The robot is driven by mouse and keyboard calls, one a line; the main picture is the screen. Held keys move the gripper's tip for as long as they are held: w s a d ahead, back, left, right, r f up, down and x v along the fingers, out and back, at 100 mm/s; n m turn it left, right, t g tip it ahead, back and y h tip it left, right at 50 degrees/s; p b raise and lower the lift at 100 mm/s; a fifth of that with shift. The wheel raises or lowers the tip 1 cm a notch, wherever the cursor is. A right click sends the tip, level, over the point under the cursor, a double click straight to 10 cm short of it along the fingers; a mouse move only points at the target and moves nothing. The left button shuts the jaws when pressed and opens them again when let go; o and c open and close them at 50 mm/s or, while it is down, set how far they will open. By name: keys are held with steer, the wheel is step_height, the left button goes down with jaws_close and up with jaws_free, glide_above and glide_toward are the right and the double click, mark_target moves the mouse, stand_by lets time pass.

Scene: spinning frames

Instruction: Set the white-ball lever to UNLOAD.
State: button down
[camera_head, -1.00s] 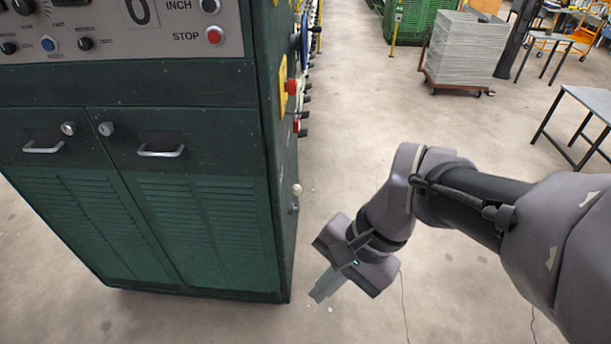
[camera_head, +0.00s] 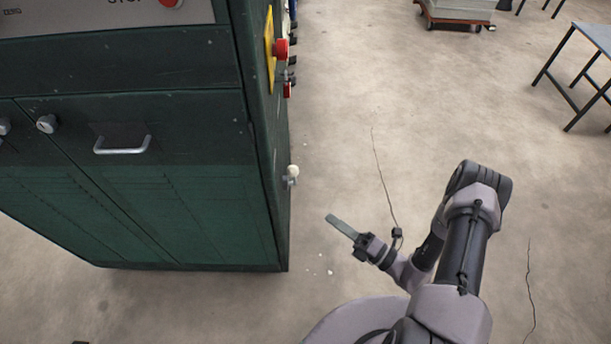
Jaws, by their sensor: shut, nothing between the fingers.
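The white-ball lever (camera_head: 292,171) sticks out from the right side of the dark green machine cabinet (camera_head: 190,200), low down near the cabinet's front edge. Its pale ball shows on top with a small grey metal part below it. Any UNLOAD label is not visible from this angle. My gripper (camera_head: 332,219) is shut and empty. It is to the right of the lever and lower in the picture, apart from it, with the fingers pointing up and left towards the cabinet side.
A metal table (camera_head: 590,45) stands at the right, and a loaded cart (camera_head: 455,12) at the back.

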steer(key=shift+s, duration=0.1)
steer(key=w+d+b+x, duration=0.1)
steer(key=x, duration=0.5)
steer(key=w+r+b+x, duration=0.1)
steer(key=b+x, duration=0.1)
steer(key=x, duration=0.5)
steer(key=shift+d, duration=0.4)
steer(key=shift+w, duration=0.1)
